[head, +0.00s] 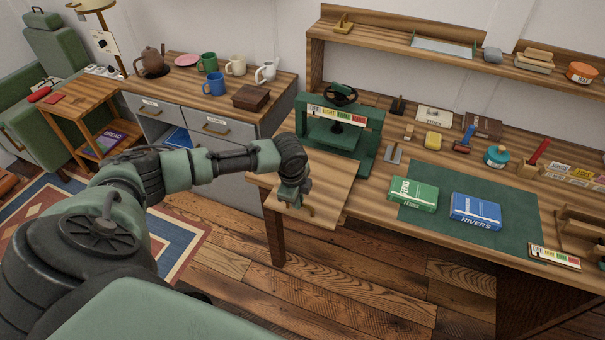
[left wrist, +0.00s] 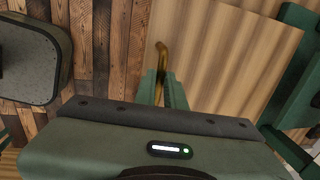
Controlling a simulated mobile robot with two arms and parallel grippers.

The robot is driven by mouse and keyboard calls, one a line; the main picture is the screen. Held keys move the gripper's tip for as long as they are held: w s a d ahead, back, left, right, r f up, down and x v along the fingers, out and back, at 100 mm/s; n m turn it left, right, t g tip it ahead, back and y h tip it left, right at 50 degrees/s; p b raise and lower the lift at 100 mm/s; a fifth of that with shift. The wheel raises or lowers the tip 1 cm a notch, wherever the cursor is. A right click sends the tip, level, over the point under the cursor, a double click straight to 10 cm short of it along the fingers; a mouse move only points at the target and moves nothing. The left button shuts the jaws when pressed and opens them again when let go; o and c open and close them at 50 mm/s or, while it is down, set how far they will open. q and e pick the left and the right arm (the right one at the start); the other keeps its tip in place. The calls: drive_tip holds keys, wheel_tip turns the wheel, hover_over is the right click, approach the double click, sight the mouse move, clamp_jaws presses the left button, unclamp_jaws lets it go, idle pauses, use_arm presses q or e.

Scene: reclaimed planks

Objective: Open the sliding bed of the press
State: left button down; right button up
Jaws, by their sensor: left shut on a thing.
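The green press (head: 338,133) with a dark handwheel (head: 341,95) stands at the left end of the workbench. A lighter wooden board, the sliding bed (head: 331,177), sticks out from under the press towards the bench's front edge; it also shows in the left wrist view (left wrist: 215,50). A brass handle is at the bed's front; its curved end shows in the left wrist view (left wrist: 161,56). My left gripper (head: 296,206) points down at this front edge and is shut on the handle, partly hiding it. My right gripper is not in view.
A grey cabinet (head: 236,150) with mugs stands behind my left arm. The plank floor (head: 330,290) in front is clear.

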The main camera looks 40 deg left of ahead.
use_arm(q)
drive_tip(key=shift+s+d+r, duration=0.1)
drive_tip(key=shift+s+r, duration=0.05)
drive_tip(key=shift+s, duration=0.5)
drive_tip(key=c, duration=1.9)
unclamp_jaws()
drive_tip(key=o, duration=0.4)
drive_tip(key=shift+r, duration=0.3)
wheel_tip(320, 180, up, 7)
drive_tip(key=s, duration=0.1)
drive_tip(key=shift+s+d+b, duration=0.2)
drive_tip(key=shift+s+b, duration=0.05)
drive_tip(key=shift+b, duration=0.2)
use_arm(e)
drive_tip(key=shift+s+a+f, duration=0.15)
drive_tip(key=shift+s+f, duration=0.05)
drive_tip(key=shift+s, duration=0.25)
use_arm(q)
drive_tip(key=shift+d+f, duration=0.1)
drive_tip(key=shift+f, duration=0.05)
